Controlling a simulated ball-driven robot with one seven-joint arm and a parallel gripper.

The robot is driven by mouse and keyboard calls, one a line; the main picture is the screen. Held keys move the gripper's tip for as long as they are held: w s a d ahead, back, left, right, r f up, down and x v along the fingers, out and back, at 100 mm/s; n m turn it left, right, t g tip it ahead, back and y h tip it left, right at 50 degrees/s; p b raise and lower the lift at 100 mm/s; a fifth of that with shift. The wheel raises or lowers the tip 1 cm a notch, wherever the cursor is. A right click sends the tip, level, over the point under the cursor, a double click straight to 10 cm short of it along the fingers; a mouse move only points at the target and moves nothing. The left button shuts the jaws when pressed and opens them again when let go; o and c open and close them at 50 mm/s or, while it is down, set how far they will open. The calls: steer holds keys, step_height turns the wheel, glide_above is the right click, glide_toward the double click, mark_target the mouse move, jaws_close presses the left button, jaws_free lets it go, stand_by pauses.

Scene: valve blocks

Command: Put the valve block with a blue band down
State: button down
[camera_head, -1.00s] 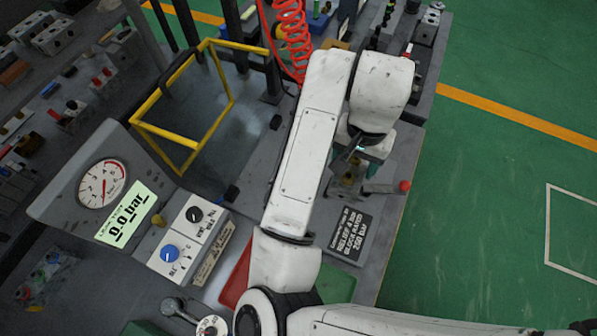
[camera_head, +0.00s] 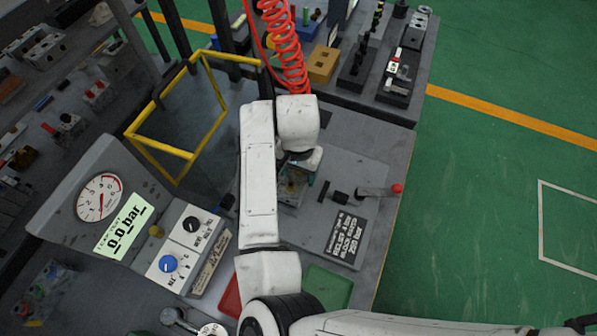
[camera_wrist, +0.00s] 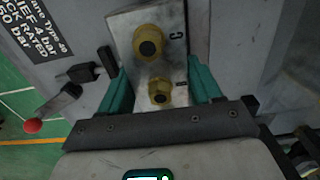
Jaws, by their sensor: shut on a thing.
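My gripper (camera_wrist: 160,92) is shut on a grey metal valve block (camera_wrist: 143,18), with one teal finger on each side of it. Two brass fittings with dark openings and a letter C show on the block's face. No blue band shows on the part in sight. In the head view, the gripper (camera_head: 297,178) and the block (camera_head: 291,190) are over the grey bench plate, left of the dark clamp pieces. My arm hides part of them. I cannot tell whether the block touches the plate.
A red-knobbed lever (camera_head: 378,191) and a black printed sign (camera_head: 346,239) lie right of the gripper. A yellow frame (camera_head: 160,148) and gauge panel (camera_head: 95,205) stand left. Red and green trays (camera_head: 328,285) lie nearer. Bare plate (camera_head: 355,155) shows beyond the clamp.

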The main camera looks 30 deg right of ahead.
mark_target(300, 179)
steer(key=shift+f, duration=0.7)
steer(key=shift+f, duration=0.25)
steer(key=shift+s+f, duration=0.15)
steer(key=shift+f, duration=0.25)
steer(key=shift+c, duration=0.9)
jaws_free()
steer(key=shift+s+d+f+b, duration=0.1)
steer(key=shift+s+f+b, duration=0.1)
steer(key=shift+b, duration=0.15)
steer(key=shift+w, duration=0.1)
steer(key=r, duration=0.9)
steer(key=r+b, duration=0.1)
steer(key=r, duration=0.3)
steer(key=shift+w+r, duration=0.25)
steer(key=shift+r, duration=0.1)
